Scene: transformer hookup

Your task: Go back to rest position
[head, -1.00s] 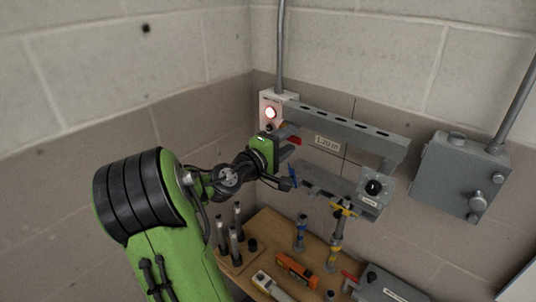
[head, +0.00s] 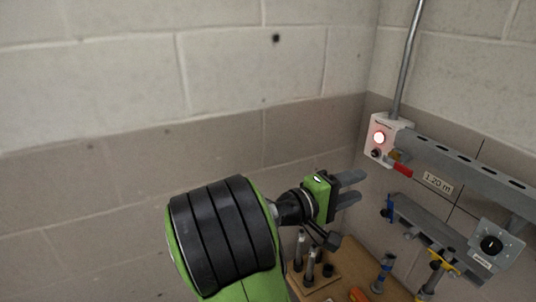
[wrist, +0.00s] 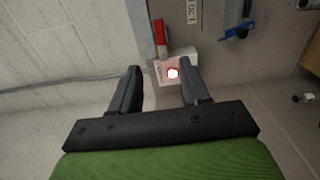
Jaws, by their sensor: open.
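My gripper (head: 350,187) is green with two dark grey fingers. In the head view it is raised near the wall corner, left of the fixture and above the bench. In the wrist view my gripper (wrist: 157,88) has its fingers spread apart with nothing held between them. Past the fingertips, the white box with a lit red-white lamp (wrist: 173,73) shows in the wrist view. The same box (head: 383,122) is on the wall in the head view, apart from my gripper.
A grey rail (head: 465,172) with a "1.20 m" label (head: 437,182) is right of the box, with a red handle (head: 403,170) by its end. A dial box (head: 497,248) is below it. The wooden bench (head: 345,262) holds upright posts and tools. The left wall side is clear.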

